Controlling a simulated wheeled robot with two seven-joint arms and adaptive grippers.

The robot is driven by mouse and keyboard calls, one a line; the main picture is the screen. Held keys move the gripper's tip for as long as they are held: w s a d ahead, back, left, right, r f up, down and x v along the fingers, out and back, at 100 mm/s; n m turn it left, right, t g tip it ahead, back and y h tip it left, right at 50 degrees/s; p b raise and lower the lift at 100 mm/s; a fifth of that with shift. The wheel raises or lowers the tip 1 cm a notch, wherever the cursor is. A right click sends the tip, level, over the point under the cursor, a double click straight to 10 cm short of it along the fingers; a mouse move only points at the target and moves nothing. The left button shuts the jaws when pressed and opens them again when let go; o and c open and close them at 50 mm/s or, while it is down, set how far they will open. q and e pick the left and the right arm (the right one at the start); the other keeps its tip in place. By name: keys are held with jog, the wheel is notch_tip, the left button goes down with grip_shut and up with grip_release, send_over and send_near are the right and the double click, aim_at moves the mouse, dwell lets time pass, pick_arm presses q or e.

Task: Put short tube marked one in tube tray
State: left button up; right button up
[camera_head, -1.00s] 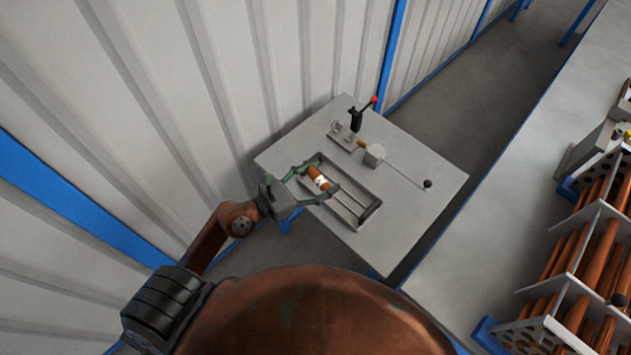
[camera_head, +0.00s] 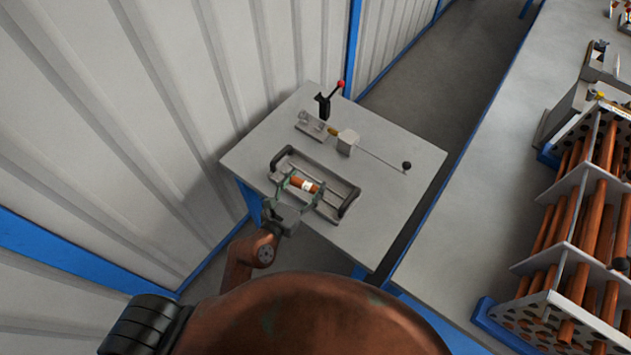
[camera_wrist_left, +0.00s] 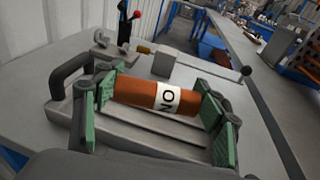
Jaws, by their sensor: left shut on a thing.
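The short copper-brown tube (camera_head: 299,183) has a white label band. In the left wrist view the tube (camera_wrist_left: 140,92) shows the letters "NO" on the band; any further letters are turned out of sight. My left gripper (camera_head: 301,192) is shut on the tube, its green finger pads (camera_wrist_left: 226,145) at the two ends. The grey tube tray (camera_head: 333,186) with black handles lies on the small table, directly below the tube. I cannot tell whether the tube touches the tray floor. My right gripper is not in view.
A fixture with a red-knobbed lever (camera_head: 340,84), a grey block (camera_head: 348,142) and a rod ending in a black ball (camera_head: 406,165) stand behind the tray on the grey table (camera_head: 265,135). A rack of long copper tubes (camera_head: 565,265) stands at the right.

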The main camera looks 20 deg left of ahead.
pick_arm(q)
jog(key=b, duration=0.2)
send_over(315, 182)
jog(key=v, duration=0.2)
jog(key=f, duration=0.5)
jog(key=shift+s+d+f, duration=0.2)
jog(key=shift+s+f, duration=0.1)
jog(key=shift+w+f, duration=0.35)
jog(key=shift+w, duration=0.05)
jog(key=shift+w+d+f+b, duration=0.1)
jog(key=shift+w+f+b, duration=0.1)
jog(key=shift+b, duration=0.1)
notch_tip(315, 182, down, 4)
jog(key=shift+w+r+b, duration=0.15)
jog(key=shift+b, duration=0.75)
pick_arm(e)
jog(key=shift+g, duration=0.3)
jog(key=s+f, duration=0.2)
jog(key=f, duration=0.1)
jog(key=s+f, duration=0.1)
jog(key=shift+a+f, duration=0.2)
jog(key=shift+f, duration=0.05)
pick_arm(q)
jog(key=o, duration=1.1)
jog(key=shift+o, duration=1)
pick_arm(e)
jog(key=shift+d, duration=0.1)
pick_arm(q)
jog(key=shift+f, duration=0.2)
